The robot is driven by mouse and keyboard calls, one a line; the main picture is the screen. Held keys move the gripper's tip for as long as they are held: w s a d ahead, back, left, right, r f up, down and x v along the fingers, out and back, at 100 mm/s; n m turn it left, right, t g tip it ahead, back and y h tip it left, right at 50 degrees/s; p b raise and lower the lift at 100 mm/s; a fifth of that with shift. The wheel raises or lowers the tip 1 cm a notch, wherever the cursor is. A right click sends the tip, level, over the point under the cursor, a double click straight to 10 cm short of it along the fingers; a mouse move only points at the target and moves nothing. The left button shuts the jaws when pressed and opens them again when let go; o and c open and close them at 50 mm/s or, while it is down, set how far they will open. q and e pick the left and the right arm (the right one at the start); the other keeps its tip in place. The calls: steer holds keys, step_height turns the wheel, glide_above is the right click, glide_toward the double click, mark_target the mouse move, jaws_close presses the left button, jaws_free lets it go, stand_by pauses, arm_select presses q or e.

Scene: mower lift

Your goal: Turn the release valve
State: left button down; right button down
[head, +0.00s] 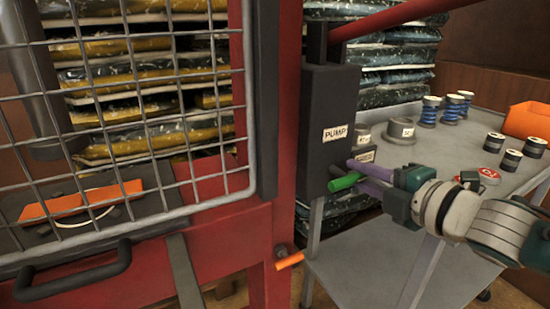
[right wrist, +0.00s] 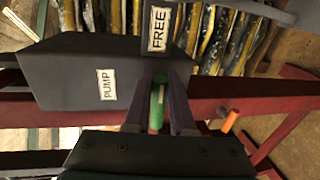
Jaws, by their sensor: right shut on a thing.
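The black pump box (head: 328,128) with a PUMP label is fixed beside the red post. A short green handle (head: 345,182), seemingly the release valve's, sticks out low on the box. My right gripper (head: 363,175) comes from the right with its purple fingers on the handle. In the right wrist view the green handle (right wrist: 157,104) sits between the two dark fingers, which are shut on it. That view also shows the box's PUMP label (right wrist: 107,85) and a FREE label (right wrist: 159,29). The fingers partly hide the handle. My left gripper is not in view.
A wire mesh guard (head: 120,120) in a red frame fills the left. An orange lever (head: 290,261) juts out below the box. A grey table (head: 435,145) at right holds springs, dark cylinders and an orange bin (head: 527,121). Bagged stacks stand behind.

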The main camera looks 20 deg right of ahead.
stand_by(0.5)
steer(key=c, duration=0.8)
jaws_free()
steer(key=shift+s, duration=0.45)
steer(key=p+v, duration=0.2)
steer(key=v, duration=0.7)
steer(key=shift+r, duration=0.1)
